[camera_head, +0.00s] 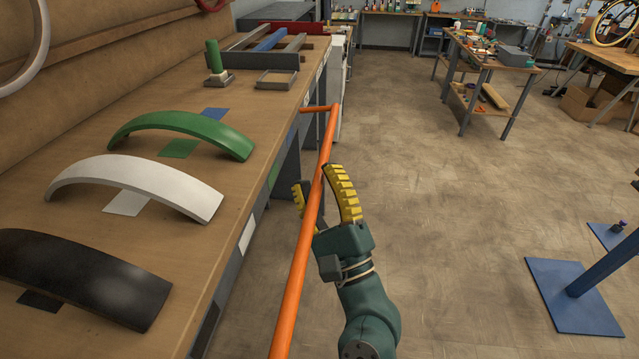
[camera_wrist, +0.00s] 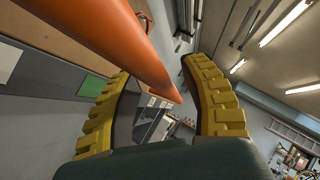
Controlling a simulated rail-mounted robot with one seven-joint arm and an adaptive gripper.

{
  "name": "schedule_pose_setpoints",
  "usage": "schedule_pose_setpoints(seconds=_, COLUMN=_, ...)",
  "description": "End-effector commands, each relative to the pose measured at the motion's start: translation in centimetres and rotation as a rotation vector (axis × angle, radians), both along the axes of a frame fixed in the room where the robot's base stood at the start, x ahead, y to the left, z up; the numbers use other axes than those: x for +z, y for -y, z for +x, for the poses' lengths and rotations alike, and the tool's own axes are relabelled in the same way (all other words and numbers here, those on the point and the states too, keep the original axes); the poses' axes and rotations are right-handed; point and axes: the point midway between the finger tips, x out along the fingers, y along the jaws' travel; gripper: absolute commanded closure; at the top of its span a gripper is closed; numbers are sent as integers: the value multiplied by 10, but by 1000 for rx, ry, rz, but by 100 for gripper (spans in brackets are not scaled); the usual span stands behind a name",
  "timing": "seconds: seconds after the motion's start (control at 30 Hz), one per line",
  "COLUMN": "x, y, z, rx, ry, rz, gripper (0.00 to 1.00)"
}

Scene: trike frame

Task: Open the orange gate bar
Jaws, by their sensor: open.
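The orange gate bar (camera_head: 298,262) runs along the front edge of the workbench, with a short bend to the bench at its far end. My gripper (camera_head: 325,185) is at the bar's middle stretch, with its yellow fingers open. In the head view, one finger shows on each side of the bar. In the wrist view, the bar (camera_wrist: 125,40) crosses from the upper left toward the space between the fingers (camera_wrist: 165,95). Whether a finger touches the bar I cannot tell.
The wooden workbench (camera_head: 95,195) on the left holds a green fender (camera_head: 185,128), a white fender (camera_head: 135,180) and a black fender (camera_head: 75,275). A blue stand (camera_head: 575,295) is on the floor at right. The floor between is clear.

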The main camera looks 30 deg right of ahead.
Motion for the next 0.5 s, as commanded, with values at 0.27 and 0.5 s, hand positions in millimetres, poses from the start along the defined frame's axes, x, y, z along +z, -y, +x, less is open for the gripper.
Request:
schedule_pose_setpoints(seconds=0.27, x=-24, y=-4, z=-35, rx=-3, ry=-4, rz=2, gripper=55)
schedule_pose_setpoints(seconds=0.5, x=-54, y=-11, z=-83, rx=-2, ry=-3, rz=2, gripper=55)
